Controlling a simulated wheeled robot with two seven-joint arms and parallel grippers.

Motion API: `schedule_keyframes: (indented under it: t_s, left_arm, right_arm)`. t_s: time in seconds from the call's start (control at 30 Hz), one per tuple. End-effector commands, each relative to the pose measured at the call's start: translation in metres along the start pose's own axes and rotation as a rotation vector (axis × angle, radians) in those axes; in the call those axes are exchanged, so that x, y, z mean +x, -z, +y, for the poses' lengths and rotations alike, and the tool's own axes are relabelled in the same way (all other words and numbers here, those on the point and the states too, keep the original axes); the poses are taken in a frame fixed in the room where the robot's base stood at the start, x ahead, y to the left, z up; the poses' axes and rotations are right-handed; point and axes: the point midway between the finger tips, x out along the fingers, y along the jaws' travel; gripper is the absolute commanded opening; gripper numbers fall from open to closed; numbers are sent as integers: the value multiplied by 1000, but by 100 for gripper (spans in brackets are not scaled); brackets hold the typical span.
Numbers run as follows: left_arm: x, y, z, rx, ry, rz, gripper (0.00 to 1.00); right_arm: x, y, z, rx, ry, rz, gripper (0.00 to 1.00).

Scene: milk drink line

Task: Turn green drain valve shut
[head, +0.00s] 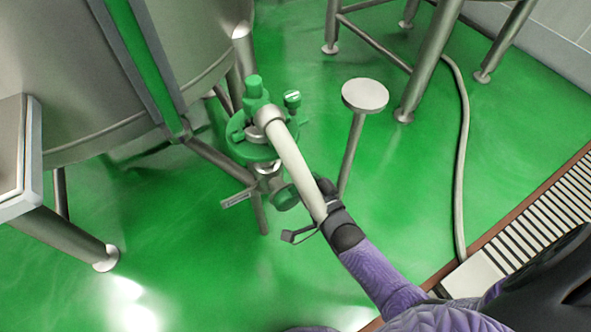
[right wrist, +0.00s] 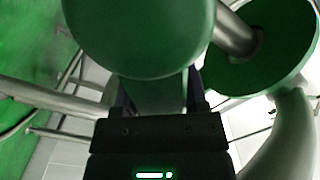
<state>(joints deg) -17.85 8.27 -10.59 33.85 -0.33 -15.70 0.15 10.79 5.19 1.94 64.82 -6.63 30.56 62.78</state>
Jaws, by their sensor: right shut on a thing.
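The green drain valve (head: 285,197) sits low on the metal outlet under a larger green fitting (head: 250,148), beside the tank. In the right wrist view its rounded green part (right wrist: 140,38) fills the top middle, with a narrower green neck below. My right gripper (head: 326,188) comes in from the lower right, behind the pale curved pipe, which partly hides it. In the right wrist view my right gripper (right wrist: 160,95) is shut on the green neck. The fingertips are mostly hidden behind it. My left gripper is not in view.
The pale curved pipe (head: 294,160) runs from the fitting down over my right wrist. A round-topped metal post (head: 365,95) stands just right of the valve. A steel tank (head: 80,80) is at left, a hose (head: 463,150) and floor grate (head: 540,220) at right.

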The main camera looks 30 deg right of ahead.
Motion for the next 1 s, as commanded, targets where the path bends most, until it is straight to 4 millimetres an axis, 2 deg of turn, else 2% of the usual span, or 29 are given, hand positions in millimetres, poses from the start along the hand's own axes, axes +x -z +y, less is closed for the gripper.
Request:
schedule_keyframes:
  t_s: [0.5, 1.0]
  left_arm:
    - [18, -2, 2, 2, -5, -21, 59]
    - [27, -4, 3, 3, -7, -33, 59]
  right_arm:
    - [0, -8, 28, 448, -3, -3, 0]
    - [0, -14, 37, 663, -3, -2, 0]
